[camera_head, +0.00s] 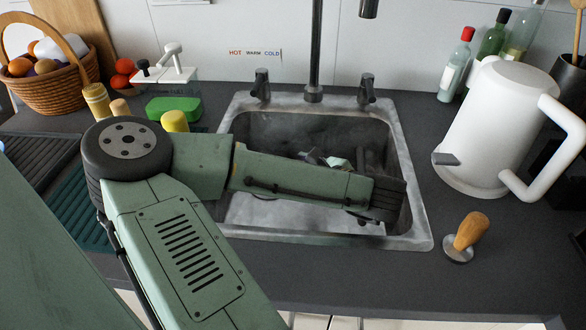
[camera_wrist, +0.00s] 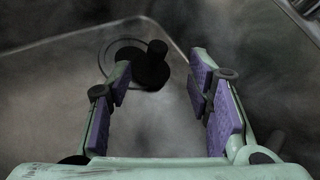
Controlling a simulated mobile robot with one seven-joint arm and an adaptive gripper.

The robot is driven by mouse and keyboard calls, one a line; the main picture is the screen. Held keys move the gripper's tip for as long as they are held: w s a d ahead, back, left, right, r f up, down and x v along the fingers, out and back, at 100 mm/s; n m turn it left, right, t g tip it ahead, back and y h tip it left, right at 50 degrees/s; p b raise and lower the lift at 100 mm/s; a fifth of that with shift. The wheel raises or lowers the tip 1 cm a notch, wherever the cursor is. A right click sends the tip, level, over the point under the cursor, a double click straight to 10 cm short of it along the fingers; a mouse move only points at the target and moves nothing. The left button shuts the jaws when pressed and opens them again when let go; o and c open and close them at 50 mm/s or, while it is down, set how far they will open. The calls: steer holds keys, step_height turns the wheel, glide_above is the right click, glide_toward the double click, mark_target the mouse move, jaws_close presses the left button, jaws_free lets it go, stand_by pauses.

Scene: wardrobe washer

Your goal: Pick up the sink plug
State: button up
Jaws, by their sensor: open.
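The sink plug (camera_wrist: 150,68) is a dark round disc with a short upright knob. In the wrist view it lies on the sink floor, over or beside a faint ring that looks like the drain. My gripper (camera_wrist: 160,82) is open and empty, with purple pads on both fingers. The plug shows beyond the fingertips, closer to the left finger, which overlaps its left edge. I cannot tell how far above the plug the fingers are. In the head view my arm reaches into the metal sink (camera_head: 420,205) and hides most of the basin floor; I cannot make out the plug there.
The sink walls stand around my gripper. A faucet (camera_head: 316,50) rises behind the basin. A white jug (camera_head: 490,125) and a wooden-handled tool (camera_head: 468,235) stand to the right. A green sponge (camera_head: 174,108), a soap dispenser (camera_head: 172,68) and a fruit basket (camera_head: 50,85) are to the left.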

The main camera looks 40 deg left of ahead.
steer(key=x, duration=0.3)
steer(key=shift+a+f+p, duration=0.1)
steer(key=shift+a+p, duration=0.2)
steer(key=shift+a, duration=0.05)
steer(key=shift+f+p+x, duration=0.15)
steer(key=shift+p+x, duration=0.35)
steer(key=shift+x, duration=0.9)
steer(key=shift+f+p+x, duration=0.15)
steer(key=shift+p+x, duration=0.35)
steer(key=shift+x, duration=0.95)
steer(key=shift+d, duration=0.15)
jaws_close()
